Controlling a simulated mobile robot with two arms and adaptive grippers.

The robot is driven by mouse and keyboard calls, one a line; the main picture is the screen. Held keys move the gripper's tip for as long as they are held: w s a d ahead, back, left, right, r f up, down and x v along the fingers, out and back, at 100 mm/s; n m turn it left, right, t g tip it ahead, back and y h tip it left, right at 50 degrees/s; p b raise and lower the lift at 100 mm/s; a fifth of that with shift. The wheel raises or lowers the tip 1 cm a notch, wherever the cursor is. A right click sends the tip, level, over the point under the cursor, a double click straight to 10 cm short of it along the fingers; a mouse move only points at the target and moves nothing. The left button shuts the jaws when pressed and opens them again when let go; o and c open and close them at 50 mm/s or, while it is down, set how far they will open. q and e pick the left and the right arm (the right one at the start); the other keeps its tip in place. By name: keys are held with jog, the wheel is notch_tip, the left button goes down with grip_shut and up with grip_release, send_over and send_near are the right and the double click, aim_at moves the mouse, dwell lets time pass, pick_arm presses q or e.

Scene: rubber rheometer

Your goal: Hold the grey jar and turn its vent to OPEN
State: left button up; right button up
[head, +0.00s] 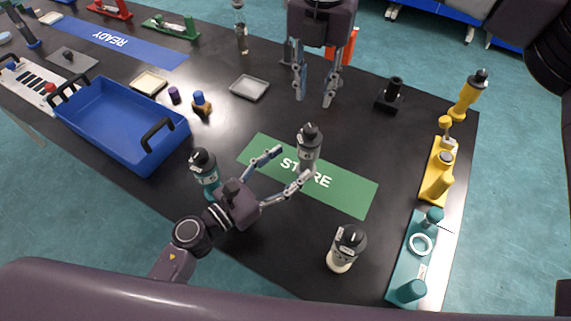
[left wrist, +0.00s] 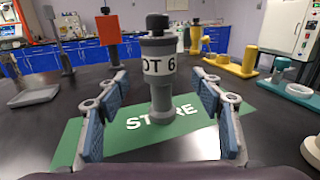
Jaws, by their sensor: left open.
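The grey jar (head: 307,158) stands upright on the green STORE mat (head: 350,194). It has a black cap with a small knob (head: 310,130); the vent setting is too small to read. In the left wrist view the jar (left wrist: 160,90) shows a white label partly reading "OT 6". My left gripper (head: 292,164) is open, its fingers low over the mat and pointing at the jar. In the left wrist view the jar stands centred ahead between the spread fingers, with gaps on both sides. My right gripper (head: 315,98) hangs behind the jar, fingers apart and empty.
A teal jar (head: 207,176) stands close left of my left gripper, and a cream jar (head: 340,260) at the front right. A blue crate (head: 120,135) is at the left. Yellow (head: 437,172) and teal (head: 405,265) fixtures line the right edge. A grey tray (head: 249,88) lies behind the mat.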

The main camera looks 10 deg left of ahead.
aim_at(300, 155)
pick_arm(q)
jog(key=x, duration=0.7)
jog(key=shift+w+d, duration=0.1)
jog(key=shift+w, duration=0.05)
jog(key=shift+c, duration=0.6)
